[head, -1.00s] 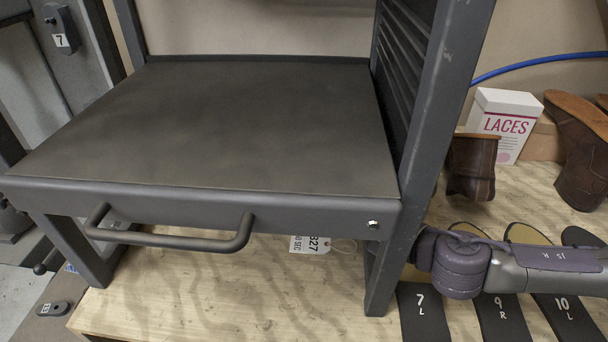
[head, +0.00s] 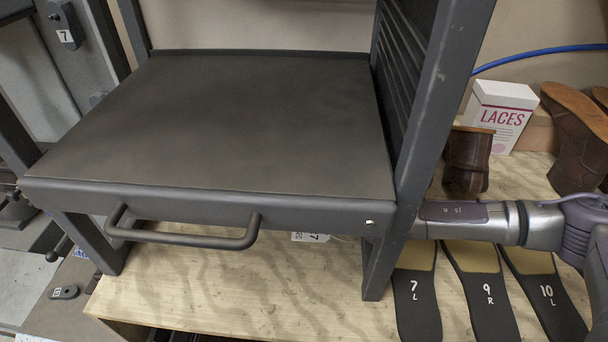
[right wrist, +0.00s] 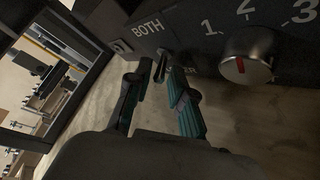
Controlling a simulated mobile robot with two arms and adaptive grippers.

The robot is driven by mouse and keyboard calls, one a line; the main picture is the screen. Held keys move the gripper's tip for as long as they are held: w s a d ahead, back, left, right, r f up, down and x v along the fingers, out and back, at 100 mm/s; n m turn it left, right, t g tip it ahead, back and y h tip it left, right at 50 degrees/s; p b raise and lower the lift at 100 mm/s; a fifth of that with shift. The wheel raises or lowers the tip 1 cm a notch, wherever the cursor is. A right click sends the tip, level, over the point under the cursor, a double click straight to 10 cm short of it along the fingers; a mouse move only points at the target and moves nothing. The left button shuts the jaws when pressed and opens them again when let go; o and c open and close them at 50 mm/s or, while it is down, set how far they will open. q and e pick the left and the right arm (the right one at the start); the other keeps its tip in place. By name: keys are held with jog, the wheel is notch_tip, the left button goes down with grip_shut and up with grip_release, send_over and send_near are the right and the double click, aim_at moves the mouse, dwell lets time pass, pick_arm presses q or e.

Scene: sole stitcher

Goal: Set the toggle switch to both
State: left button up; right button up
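In the right wrist view a small metal toggle switch (right wrist: 162,65) sticks out of a dark panel (right wrist: 185,38). The word BOTH is printed above it, and a label ending in "ER" shows below right, partly hidden by a finger. My right gripper (right wrist: 159,80) is open, with its two teal-padded fingers on either side of the lever. I cannot tell whether either finger touches it. Which position the lever is in is unclear. In the head view my right arm reaches left behind the machine's front post, which hides the gripper. My left gripper is not in view.
A round knob (right wrist: 247,55) with a red mark sits right of the switch, under numbers. In the head view a dark tabletop (head: 225,120) with a front handle (head: 185,240) stands over the bench. Several insoles (head: 478,290), boots and a LACES box (head: 497,115) are at right.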

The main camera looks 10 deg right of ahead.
grip_shut()
jog(key=shift+r+m+g, duration=0.3)
jog(key=shift+m+g, duration=0.25)
jog(key=shift+g, duration=0.25)
jog(key=shift+r+m+g, duration=0.3)
jog(key=shift+m+g, duration=0.25)
jog(key=shift+g, duration=0.25)
grip_release()
jog(key=v, duration=1.2)
jog(key=shift+a, duration=0.2)
jog(key=shift+r, duration=0.2)
